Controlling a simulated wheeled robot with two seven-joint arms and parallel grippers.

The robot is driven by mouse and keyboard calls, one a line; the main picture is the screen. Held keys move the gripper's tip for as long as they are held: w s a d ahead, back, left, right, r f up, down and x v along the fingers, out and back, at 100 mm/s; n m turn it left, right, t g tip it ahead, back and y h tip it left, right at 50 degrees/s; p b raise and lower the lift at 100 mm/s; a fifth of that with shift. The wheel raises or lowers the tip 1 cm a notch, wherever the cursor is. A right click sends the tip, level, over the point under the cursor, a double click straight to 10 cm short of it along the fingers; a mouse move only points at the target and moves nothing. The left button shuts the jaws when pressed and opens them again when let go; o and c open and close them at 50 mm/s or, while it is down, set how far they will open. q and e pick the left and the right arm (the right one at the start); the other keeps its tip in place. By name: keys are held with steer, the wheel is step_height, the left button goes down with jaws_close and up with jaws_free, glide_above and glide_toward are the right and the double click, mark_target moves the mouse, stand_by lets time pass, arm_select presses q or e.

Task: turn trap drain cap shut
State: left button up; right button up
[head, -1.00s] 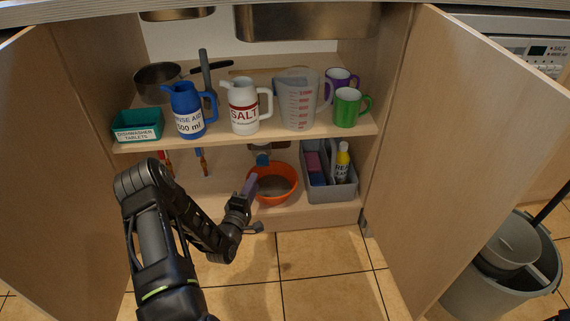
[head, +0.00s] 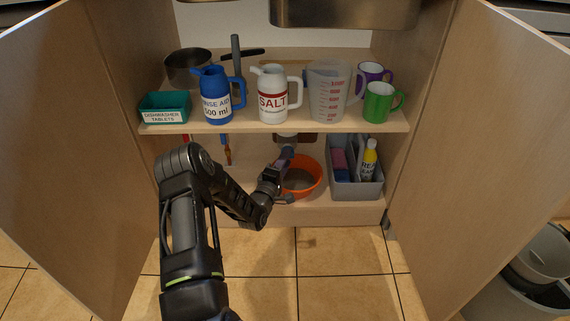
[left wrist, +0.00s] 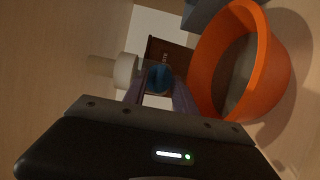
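The blue trap drain cap (left wrist: 160,78) sits beside a white pipe fitting (left wrist: 124,71) in the left wrist view. My left gripper (left wrist: 159,88) reaches toward it, with one purple-grey finger at each side of the cap. A gap shows between the fingers; whether they touch the cap I cannot tell. In the head view my left gripper (head: 287,155) is inside the cabinet under the shelf and hides most of the cap. My right gripper is in neither view.
An orange bowl (head: 314,177) stands close beside my left gripper on the cabinet floor. A grey caddy (head: 366,187) with bottles is to its right. The shelf (head: 330,122) above carries jugs and mugs. Open doors (head: 480,130) flank the cabinet.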

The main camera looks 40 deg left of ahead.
arm_select(q)
steer(key=shift+c, duration=0.2)
jaws_close()
stand_by(0.5)
